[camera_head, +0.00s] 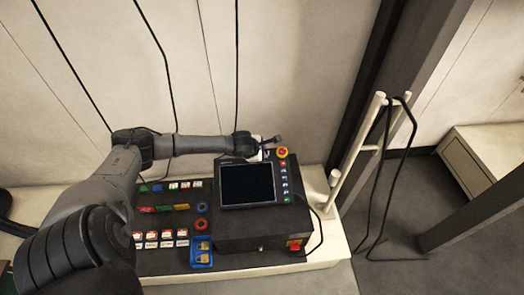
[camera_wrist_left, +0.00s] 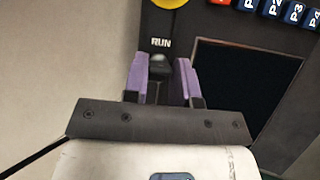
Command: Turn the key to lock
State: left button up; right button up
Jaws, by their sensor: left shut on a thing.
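A dark key switch (camera_wrist_left: 160,64) sits on the black control panel, just below the white "RUN" label (camera_wrist_left: 160,43). My left gripper (camera_wrist_left: 160,85) has its two purple fingers on either side of the key and is shut on it. The fingers hide the key's sides and lower part. In the head view my left gripper (camera_head: 268,141) is at the top edge of the control box, left of the yellow and red stop button; the key cannot be made out there. My right gripper is in neither view.
A dark screen (camera_head: 247,184) lies right below the gripper. A stop button (camera_head: 282,152) and a column of small buttons (camera_head: 284,177) are close on its right. Padlocks in a blue tray (camera_head: 202,255) and coloured tags (camera_head: 163,208) lie on the panel. A white post (camera_head: 358,145) stands at right.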

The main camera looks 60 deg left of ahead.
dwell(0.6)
pick_arm(q)
jog(key=o, duration=0.9)
jog(key=shift+s+r, duration=0.2)
jog(key=shift+r, duration=0.05)
jog(key=shift+p+v, duration=2.9)
jog(key=shift+v, duration=3.7)
jog(key=shift+s+f, duration=0.1)
